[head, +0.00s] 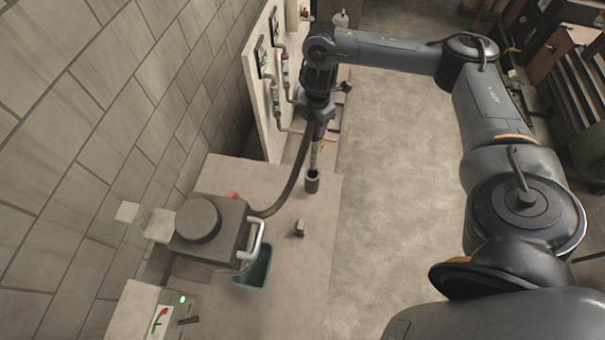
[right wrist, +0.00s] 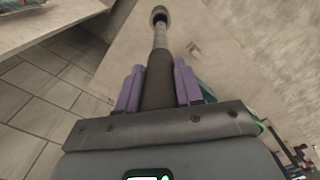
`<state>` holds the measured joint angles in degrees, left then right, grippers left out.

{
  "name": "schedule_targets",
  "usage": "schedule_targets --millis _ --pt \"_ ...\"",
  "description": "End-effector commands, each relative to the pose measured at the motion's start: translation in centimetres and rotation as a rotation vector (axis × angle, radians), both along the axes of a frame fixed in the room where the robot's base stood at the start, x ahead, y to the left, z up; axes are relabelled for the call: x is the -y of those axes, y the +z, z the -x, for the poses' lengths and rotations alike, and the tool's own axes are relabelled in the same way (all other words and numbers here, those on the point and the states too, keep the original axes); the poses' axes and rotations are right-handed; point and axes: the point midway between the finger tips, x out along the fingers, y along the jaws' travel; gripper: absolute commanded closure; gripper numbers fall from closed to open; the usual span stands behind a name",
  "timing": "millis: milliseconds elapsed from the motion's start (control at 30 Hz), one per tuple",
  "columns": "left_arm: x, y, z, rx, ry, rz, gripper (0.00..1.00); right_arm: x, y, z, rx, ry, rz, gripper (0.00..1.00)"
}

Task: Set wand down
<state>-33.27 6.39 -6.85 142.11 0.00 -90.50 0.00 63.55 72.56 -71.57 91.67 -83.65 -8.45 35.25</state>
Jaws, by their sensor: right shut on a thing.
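My right gripper (head: 320,128) is shut on the wand (head: 315,155) and points down over the pale bench. In the right wrist view, the purple fingers of the gripper (right wrist: 158,86) clasp the wand's dark grip (right wrist: 159,75) from both sides. The wand's thinner grey shaft leads away to a small dark round cup (right wrist: 160,15). In the head view this cup (head: 312,183) stands on the bench right below the shaft. I cannot tell whether the wand's end is inside the cup or just above it. My left gripper is out of view.
A dark hose (head: 291,190) runs from a grey box with a handle (head: 212,232) to the wand. A teal bin (head: 255,268) and a small block (head: 300,229) are near the box. A pale panel with pipes (head: 262,85) stands behind, beside the tiled wall.

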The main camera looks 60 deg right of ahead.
Motion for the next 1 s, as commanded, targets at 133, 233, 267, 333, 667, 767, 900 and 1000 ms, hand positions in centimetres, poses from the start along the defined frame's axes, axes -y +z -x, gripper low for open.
schedule_targets --millis 133,233,267,333,667,767,900,1000 --pt "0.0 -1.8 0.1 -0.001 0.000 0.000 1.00 0.1 -2.7 0.2 -0.004 -0.002 0.000 1.00" --pt "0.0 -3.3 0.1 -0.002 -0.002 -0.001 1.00 0.0 -5.1 0.2 -0.006 -0.002 -0.001 1.00" --pt "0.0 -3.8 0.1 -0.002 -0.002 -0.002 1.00 0.0 -5.8 0.2 -0.005 -0.001 -0.001 1.00" --pt "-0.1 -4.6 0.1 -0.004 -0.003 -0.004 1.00 0.0 -7.4 0.2 -0.006 -0.003 -0.002 1.00" --pt "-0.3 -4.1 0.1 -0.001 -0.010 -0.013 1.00 0.0 -12.4 0.1 -0.002 -0.002 0.000 1.00" --pt "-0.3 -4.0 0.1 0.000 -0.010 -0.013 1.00 0.1 -13.0 0.0 -0.001 -0.002 0.001 1.00" --pt "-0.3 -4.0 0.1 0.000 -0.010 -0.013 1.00 0.0 -13.8 0.0 0.000 -0.002 0.000 1.00" --pt "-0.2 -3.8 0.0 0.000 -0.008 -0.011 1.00 0.0 -15.0 0.1 -0.002 -0.001 0.000 1.00"
